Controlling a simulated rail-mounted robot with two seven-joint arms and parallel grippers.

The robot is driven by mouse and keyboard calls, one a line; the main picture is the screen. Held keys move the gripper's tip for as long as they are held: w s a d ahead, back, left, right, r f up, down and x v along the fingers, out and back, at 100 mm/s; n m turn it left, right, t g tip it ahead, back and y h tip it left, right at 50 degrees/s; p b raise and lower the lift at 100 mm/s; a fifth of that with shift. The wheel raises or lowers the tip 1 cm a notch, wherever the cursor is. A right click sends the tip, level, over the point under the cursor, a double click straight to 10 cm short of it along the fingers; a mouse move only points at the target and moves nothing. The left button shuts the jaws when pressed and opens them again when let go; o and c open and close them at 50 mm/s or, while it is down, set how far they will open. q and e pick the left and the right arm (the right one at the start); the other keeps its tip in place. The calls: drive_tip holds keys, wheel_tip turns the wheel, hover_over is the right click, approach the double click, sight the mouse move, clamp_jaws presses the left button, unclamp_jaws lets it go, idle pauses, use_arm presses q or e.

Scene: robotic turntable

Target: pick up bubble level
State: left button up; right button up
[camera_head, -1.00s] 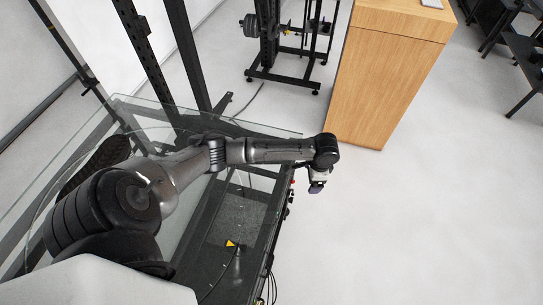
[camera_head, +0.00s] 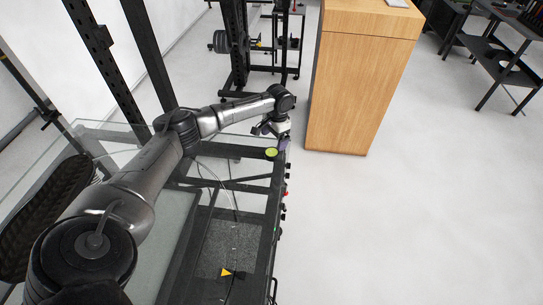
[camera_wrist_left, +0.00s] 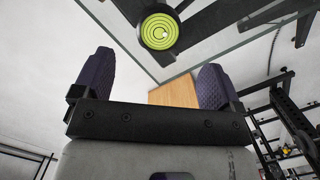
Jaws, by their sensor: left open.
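The bubble level (camera_head: 271,152) is a small round yellow-green disc near the right edge of the glass-topped frame in the head view. In the left wrist view the bubble level (camera_wrist_left: 159,31) shows as a green disc with rings in a dark rim, beyond the fingers. My left gripper (camera_head: 284,144) is close beside it, near the glass edge. In the left wrist view my left gripper (camera_wrist_left: 155,75) has its two dark purple fingers wide apart with nothing between them. My right gripper is not in view.
The glass-topped dark frame (camera_head: 243,201) has knobs along its right side. A wooden cabinet (camera_head: 349,90) stands beyond it, a weight rack (camera_head: 236,45) at the back. A yellow warning triangle (camera_head: 226,272) shows lower down. The floor at right is clear.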

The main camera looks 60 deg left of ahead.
sight(272, 152)
use_arm(q)
drive_tip(key=shift+s+d+f+b, duration=0.1)
drive_tip(key=shift+s+f+b, duration=0.1)
drive_tip(key=shift+f, duration=0.95)
drive_tip(key=shift+s+f+b, duration=0.15)
drive_tip(key=shift+f+b, duration=0.1)
drive_tip(key=shift+f, duration=0.95)
drive_tip(key=shift+s+d+f+b, duration=0.1)
drive_tip(key=shift+s+f+b, duration=0.1)
drive_tip(key=shift+f, duration=0.95)
drive_tip(key=shift+c, duration=0.3)
drive_tip(key=c, duration=1)
drive_tip(key=shift+r, duration=0.1)
